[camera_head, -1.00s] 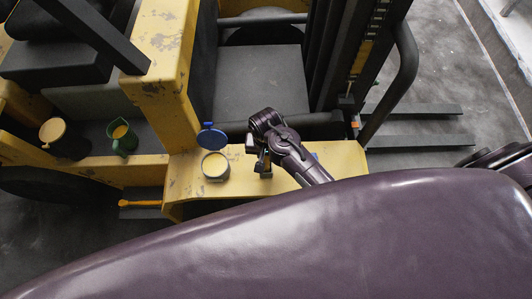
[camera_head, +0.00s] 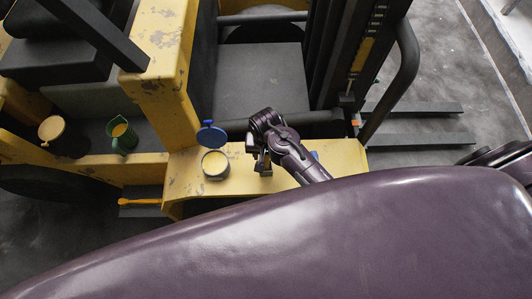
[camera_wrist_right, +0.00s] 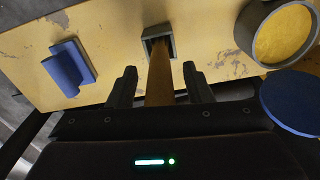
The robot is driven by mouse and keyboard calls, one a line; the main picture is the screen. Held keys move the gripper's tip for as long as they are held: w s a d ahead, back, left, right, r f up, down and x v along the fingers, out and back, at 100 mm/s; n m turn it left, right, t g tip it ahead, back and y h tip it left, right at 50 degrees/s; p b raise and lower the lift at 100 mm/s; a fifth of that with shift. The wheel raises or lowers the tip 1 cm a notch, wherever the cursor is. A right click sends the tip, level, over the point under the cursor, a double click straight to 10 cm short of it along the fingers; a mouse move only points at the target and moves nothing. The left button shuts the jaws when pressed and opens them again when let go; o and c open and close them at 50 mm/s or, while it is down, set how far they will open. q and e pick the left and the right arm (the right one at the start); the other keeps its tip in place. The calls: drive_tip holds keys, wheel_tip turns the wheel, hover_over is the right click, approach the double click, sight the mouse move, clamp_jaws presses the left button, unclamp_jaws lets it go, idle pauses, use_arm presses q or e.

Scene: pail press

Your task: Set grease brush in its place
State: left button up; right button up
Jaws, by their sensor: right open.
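The grease brush shows as a brown wooden handle (camera_wrist_right: 160,78) in the right wrist view. Its end is at a grey square holder (camera_wrist_right: 158,34) on the yellow deck, and I cannot tell how deep it sits. Its bristles are hidden. My right gripper (camera_wrist_right: 160,86) is open, with one finger on each side of the handle and a gap at both sides. In the head view my right gripper (camera_head: 258,161) is over the deck, right of the grease tin (camera_head: 216,166), and hides most of the brush. My left gripper is not in view.
A blue lid (camera_head: 211,136) is beside the tin, close to my right gripper in the wrist view. A blue block (camera_wrist_right: 68,66) lies on the deck's other side. A green jug (camera_head: 121,137), a beige cup (camera_head: 51,130) and an orange-handled tool (camera_head: 140,201) are further left.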

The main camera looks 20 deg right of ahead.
wheel_tip(320, 180, up, 8)
drive_tip(key=shift+f+b, duration=0.1)
drive_tip(key=shift+b, duration=0.75)
drive_tip(key=shift+s, duration=0.1)
